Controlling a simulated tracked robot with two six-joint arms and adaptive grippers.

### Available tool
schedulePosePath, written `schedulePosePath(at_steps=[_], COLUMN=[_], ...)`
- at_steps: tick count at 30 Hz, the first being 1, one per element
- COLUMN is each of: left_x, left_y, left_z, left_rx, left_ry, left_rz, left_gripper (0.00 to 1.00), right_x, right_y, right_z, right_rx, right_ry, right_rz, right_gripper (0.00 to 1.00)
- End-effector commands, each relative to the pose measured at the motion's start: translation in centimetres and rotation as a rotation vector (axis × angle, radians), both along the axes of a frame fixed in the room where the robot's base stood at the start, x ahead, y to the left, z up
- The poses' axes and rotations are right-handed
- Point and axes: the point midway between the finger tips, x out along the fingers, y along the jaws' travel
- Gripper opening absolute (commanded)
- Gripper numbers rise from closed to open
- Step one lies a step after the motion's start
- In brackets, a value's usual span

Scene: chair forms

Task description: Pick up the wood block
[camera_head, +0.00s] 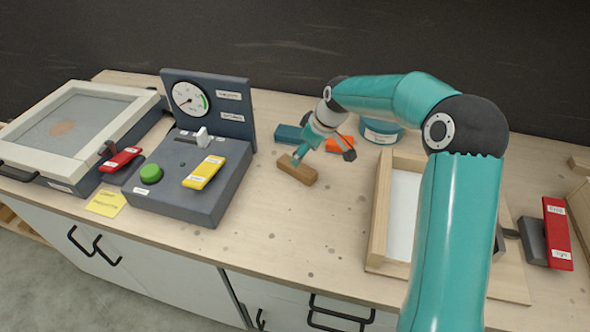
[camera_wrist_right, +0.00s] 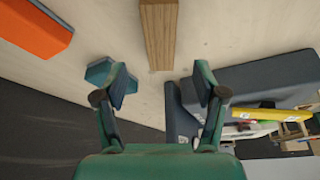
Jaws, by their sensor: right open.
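The wood block (camera_head: 297,169) is a small brown bar lying on the worktop, right of the gauge panel. It also shows in the right wrist view as a wood-grained bar (camera_wrist_right: 159,35) at the top centre. My right gripper (camera_head: 323,152) is open and empty, just beyond and right of the block in the head view. In the right wrist view its two fingertips (camera_wrist_right: 160,80) are spread apart. The block's near end lies ahead of the gap between them, with nothing held. My left gripper is not in view.
A teal block (camera_head: 289,134) and an orange block (camera_head: 340,144) lie close behind the gripper. The control box (camera_head: 190,190) with a gauge stands left. A wooden tray (camera_head: 379,225) is to the right, partly behind my arm. The worktop in front of the block is clear.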

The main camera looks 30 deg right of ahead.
Motion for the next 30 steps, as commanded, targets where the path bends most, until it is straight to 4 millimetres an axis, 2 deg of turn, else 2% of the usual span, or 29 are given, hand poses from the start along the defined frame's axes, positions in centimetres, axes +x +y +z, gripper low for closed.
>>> schedulePosePath(at_steps=[3, 10, 19, 28, 30], left_x=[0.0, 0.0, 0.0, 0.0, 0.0], left_y=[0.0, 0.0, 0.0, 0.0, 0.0], left_z=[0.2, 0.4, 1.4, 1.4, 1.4], left_rx=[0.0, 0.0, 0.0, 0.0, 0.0], left_ry=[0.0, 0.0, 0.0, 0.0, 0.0], left_rz=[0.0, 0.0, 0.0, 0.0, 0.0], left_gripper=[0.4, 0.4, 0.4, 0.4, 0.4], right_x=[0.5, 0.9, 1.8, 2.1, 2.1], right_y=[0.1, 0.2, 0.6, 0.6, 0.6], right_z=[-1.4, -2.6, -6.4, -7.0, -7.0], right_rx=[0.0, 0.001, 0.001, 0.0, 0.0], right_ry=[0.001, 0.0, 0.001, -0.002, -0.002], right_rz=[-0.001, -0.002, -0.003, -0.003, -0.003], right_gripper=[0.71, 0.71, 0.71, 0.71, 0.61])
